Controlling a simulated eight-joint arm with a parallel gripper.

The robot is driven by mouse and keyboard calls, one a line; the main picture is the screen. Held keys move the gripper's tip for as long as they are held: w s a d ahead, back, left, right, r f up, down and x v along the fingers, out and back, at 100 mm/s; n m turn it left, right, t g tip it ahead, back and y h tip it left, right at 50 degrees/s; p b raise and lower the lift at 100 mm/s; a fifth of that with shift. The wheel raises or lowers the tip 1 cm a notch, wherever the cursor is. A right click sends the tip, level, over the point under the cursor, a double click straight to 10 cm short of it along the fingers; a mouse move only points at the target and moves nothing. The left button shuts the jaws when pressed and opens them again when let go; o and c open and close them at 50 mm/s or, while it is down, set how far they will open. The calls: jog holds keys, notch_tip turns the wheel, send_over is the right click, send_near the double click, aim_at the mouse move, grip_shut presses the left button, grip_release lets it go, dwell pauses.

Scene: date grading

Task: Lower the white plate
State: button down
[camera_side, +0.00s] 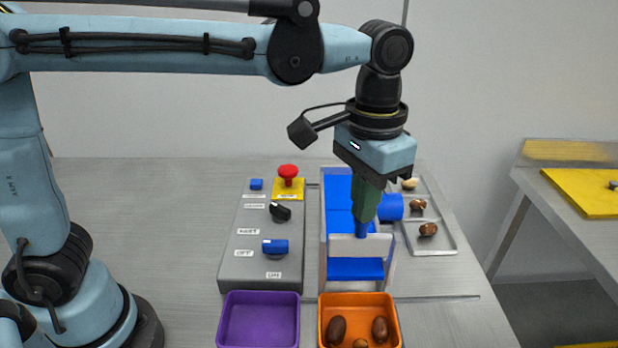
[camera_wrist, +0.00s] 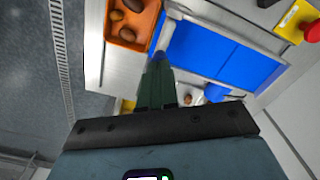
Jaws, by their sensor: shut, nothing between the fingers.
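The white plate (camera_side: 345,247) stands upright across the front end of the blue belt (camera_side: 338,205), between two pale side posts. Blue shows in a gap below its lower edge. My gripper (camera_side: 362,234) points down with its green fingers together, nothing between them. The blue tips are at the plate's top edge; I cannot tell if they touch it. In the wrist view my gripper (camera_wrist: 158,58) is over the near end of the belt (camera_wrist: 215,50), and I cannot make out the plate clearly there.
An orange bin (camera_side: 323,325) with dates and an empty purple bin (camera_side: 260,325) stand in front. A grey control box (camera_side: 240,265) with a red button (camera_side: 288,172) and knobs is left. A blue cylinder (camera_side: 391,207) and a metal tray (camera_side: 430,248) with dates are right.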

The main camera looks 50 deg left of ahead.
jog(key=shift+f, duration=1.45)
jog(key=shift+r, duration=3.55)
jog(key=s+a+f+n+t, duration=0.1)
jog(key=a+f+t, duration=0.1)
jog(key=a, duration=0.4)
jog(key=s+a+f+n+t, duration=0.1)
jog(key=s+a+f+t, duration=0.1)
jog(key=a+f, duration=0.2)
jog(key=s+a+f+n+t, duration=0.1)
jog(key=s+a+f+t, duration=0.1)
jog(key=a, duration=0.7)
jog(key=shift+s+a+f+t, duration=0.25)
jog(key=shift+f+t, duration=0.35)
jog(key=shift+f, duration=0.35)
